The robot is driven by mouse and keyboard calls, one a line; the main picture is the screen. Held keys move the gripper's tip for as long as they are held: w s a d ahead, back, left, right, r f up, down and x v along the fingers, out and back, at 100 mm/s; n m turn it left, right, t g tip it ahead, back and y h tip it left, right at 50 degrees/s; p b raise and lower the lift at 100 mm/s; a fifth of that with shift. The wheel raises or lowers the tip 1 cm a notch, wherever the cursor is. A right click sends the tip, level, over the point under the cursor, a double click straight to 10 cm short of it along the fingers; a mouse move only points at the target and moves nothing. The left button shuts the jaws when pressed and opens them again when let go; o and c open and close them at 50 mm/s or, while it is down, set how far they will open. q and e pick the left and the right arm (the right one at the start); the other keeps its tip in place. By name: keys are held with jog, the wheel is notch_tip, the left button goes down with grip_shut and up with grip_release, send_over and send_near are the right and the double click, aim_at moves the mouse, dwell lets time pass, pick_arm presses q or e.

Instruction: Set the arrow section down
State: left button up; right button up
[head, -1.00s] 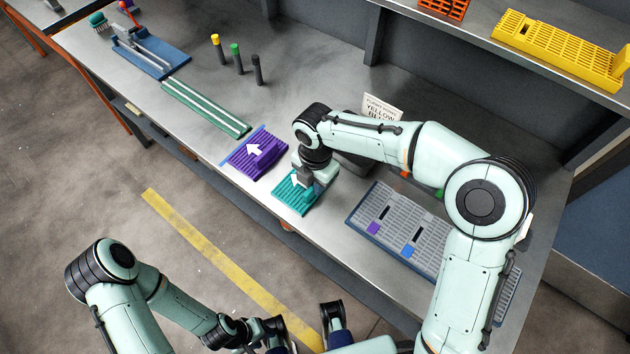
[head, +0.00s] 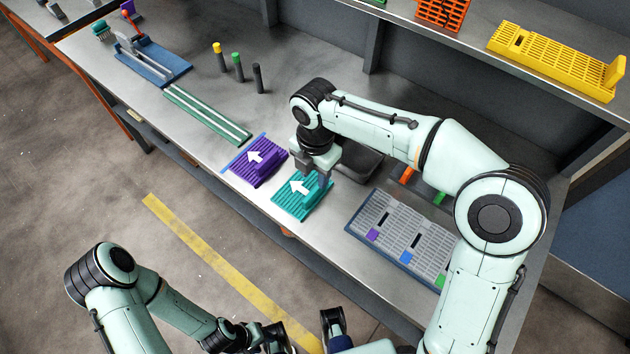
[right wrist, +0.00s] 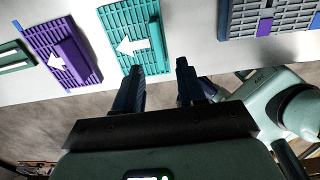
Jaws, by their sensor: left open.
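The teal arrow section (head: 287,207) lies flat on the metal table near its front edge. Its white arrow points towards the purple arrow section (head: 246,172) to its left, with a narrow gap between them. Both also show in the right wrist view, teal (right wrist: 118,24) and purple (right wrist: 40,41). My right gripper (head: 315,176) is just above the teal section; in the right wrist view its dark fingers (right wrist: 160,78) are apart with nothing between them. My left gripper (head: 304,326) is open and empty at the bottom of the head view, in front of the table.
A grey slotted tray (head: 385,205) with coloured pieces lies to the right. A green rail (head: 207,116) and a blue fixture (head: 155,68) lie to the left. Several dark posts (head: 238,68) stand behind. A shelf at the back holds a yellow rack (head: 555,62).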

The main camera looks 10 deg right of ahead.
jog(key=shift+r+p, duration=0.3)
jog(key=shift+r, duration=1.8)
